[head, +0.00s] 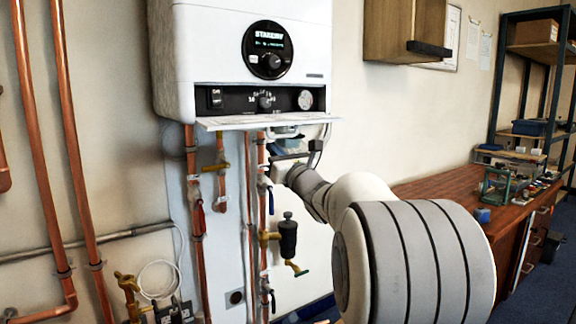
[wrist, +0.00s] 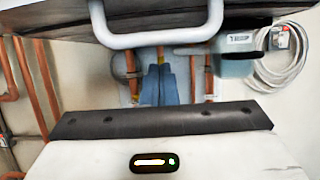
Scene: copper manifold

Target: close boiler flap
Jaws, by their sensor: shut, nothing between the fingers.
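The boiler flap (head: 268,123) is hinged down below the boiler's control strip and sticks out about level. In the wrist view, a dark panel (wrist: 60,22) spans the top, with a pale U-shaped handle (wrist: 155,41) hanging from it. My gripper (wrist: 160,68) is shut and empty. Its blue-grey fingers point towards the pipes, just below the handle in the picture; I cannot tell whether they touch it. In the head view my gripper (head: 285,148) is under the flap's right part, with its fingertips partly hidden.
The white boiler (head: 200,60) hangs on the wall. Copper pipes (head: 196,240) with valves run below it, close to my gripper. A wooden bench (head: 440,195) and a shelf rack stand to the right. A wall cupboard (head: 388,30) is at the upper right.

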